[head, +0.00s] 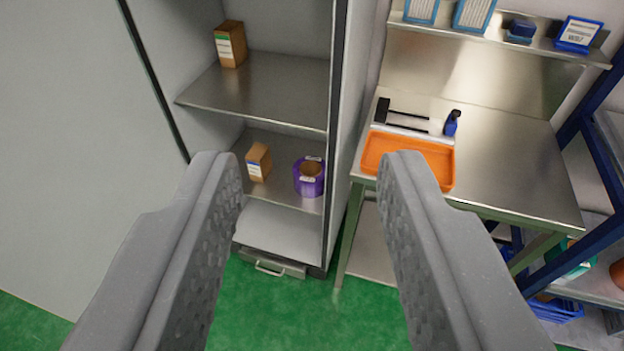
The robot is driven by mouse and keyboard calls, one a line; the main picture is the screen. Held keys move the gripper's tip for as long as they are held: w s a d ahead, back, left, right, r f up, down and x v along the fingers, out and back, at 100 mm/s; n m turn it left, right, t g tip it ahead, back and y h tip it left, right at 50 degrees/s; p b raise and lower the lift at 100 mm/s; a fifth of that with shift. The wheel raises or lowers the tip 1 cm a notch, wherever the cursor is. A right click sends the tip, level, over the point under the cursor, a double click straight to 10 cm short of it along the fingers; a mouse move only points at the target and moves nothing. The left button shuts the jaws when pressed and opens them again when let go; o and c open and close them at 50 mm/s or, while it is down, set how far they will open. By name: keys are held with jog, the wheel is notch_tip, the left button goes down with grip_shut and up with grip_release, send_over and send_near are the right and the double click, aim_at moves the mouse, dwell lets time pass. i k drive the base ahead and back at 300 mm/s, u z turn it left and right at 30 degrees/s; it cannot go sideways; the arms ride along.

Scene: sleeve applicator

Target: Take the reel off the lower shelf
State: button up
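The reel (309,177) is purple with a tan core and small white labels. It sits on the lower shelf (285,195) of an open grey cabinet, toward the shelf's right side. A small brown box (258,162) stands to its left on the same shelf. My gripper (310,170) is open, with its two grey fingers wide apart and nothing between them. The reel shows in the gap between the fingers, farther off and not touched.
The upper shelf (262,92) holds another brown box (230,44). The cabinet's right wall (345,120) stands close beside the reel. To the right is a steel table (510,165) with an orange tray (372,155). Green floor (270,310) lies clear in front.

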aim_at(308, 172)
jog(key=u, duration=0.1)
jog(key=i, duration=1)
jog(key=z, duration=0.1)
